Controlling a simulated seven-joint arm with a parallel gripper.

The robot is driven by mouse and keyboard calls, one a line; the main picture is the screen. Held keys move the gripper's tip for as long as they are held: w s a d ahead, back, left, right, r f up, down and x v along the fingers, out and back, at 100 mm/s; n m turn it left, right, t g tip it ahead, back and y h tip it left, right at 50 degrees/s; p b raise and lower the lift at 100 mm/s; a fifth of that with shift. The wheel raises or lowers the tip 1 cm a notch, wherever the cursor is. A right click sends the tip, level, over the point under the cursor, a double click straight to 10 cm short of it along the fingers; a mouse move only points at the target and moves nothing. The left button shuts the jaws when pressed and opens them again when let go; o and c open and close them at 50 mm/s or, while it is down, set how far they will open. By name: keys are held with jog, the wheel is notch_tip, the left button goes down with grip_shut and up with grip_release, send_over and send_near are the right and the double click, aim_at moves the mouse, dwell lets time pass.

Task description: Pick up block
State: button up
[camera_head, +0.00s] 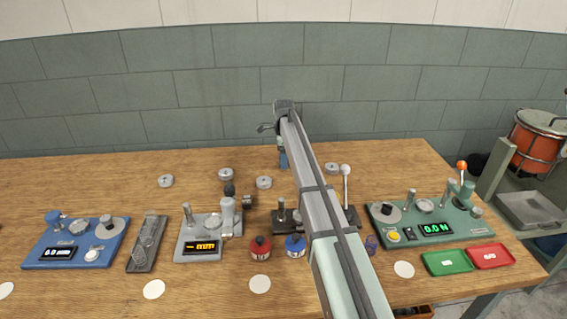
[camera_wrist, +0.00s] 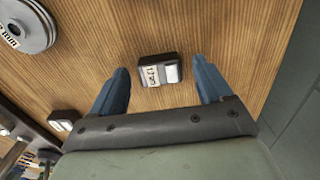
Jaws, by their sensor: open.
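A small dark block (camera_wrist: 147,84) with a pale printed label and a silver face lies on the wooden table in the wrist view. My gripper (camera_wrist: 161,65) is open, its two blue fingers on the left and right of the block with a gap on each side. The wrist view does not show how high the fingers are above the table. In the head view my gripper (camera_head: 283,159) is over the back of the table, pointing down. I cannot make out the block there. A second, similar dark block (camera_wrist: 64,122) lies at lower left in the wrist view.
Round metal discs stand near the back, one (camera_wrist: 27,24) at upper left in the wrist view. A blue device (camera_head: 77,242), a grey device (camera_head: 208,238) and a green device (camera_head: 428,221) stand farther forward. Green (camera_head: 447,262) and red (camera_head: 491,256) trays sit at front right.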

jog(key=shift+c, duration=0.3)
jog(key=c, duration=1.3)
jog(key=shift+o, duration=0.2)
